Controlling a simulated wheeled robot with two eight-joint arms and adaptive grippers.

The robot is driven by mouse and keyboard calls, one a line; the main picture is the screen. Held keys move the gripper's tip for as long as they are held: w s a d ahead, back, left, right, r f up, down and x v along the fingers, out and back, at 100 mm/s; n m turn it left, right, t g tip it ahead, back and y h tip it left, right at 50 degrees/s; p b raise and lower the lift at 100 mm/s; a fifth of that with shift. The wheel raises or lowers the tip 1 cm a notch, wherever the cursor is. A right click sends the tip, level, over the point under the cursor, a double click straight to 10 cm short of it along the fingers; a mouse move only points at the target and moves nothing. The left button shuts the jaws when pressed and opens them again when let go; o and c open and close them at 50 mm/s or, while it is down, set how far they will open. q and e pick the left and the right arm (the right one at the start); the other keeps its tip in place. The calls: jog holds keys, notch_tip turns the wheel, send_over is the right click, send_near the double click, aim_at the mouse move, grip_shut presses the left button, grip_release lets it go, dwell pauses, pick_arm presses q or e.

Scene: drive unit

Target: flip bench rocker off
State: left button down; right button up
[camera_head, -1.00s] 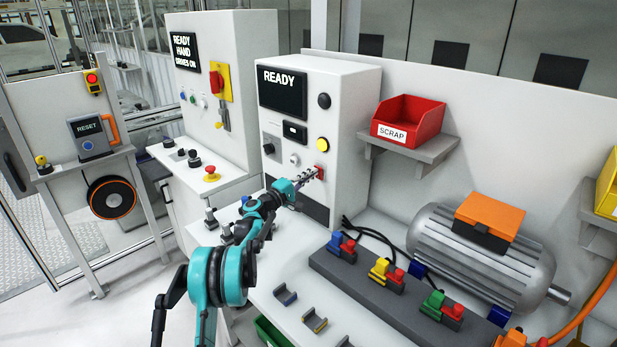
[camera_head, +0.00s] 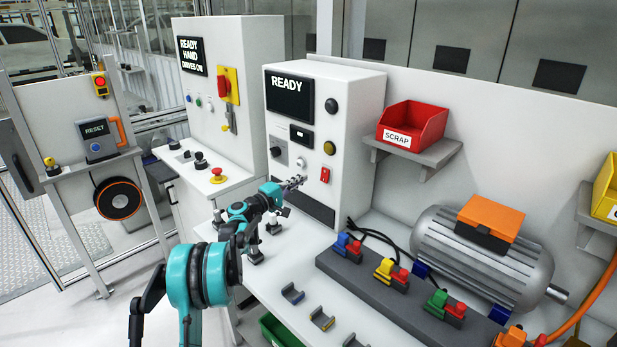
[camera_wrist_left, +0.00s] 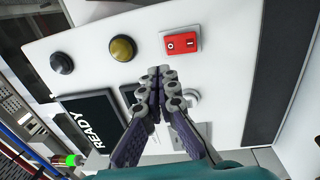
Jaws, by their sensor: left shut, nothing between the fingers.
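The bench rocker (camera_head: 325,174) is a small red switch on the front of the white bench cabinet (camera_head: 350,115), below the round amber lamp (camera_head: 329,148). In the left wrist view the rocker (camera_wrist_left: 182,42) shows O and I marks; which side is pressed in I cannot tell. The lamp (camera_wrist_left: 122,48) looks dark amber there. My left gripper (camera_head: 297,182) is shut and empty, in front of the panel and left of the rocker. In the left wrist view its fingertips (camera_wrist_left: 160,72) are together, apart from the rocker. My right gripper is out of view.
A red SCRAP bin (camera_head: 412,128) stands on a shelf to the right. A terminal strip (camera_head: 360,280) and a grey motor (camera_head: 480,255) sit on the bench.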

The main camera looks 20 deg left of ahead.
pick_arm(q)
jog(key=v, duration=0.3)
jog(key=r+v, duration=0.1)
jog(key=shift+s+p, duration=0.35)
jog(key=shift+s, duration=0.1)
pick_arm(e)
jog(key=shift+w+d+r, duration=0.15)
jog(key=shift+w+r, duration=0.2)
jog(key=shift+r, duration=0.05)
pick_arm(q)
jog(key=shift+s, duration=0.1)
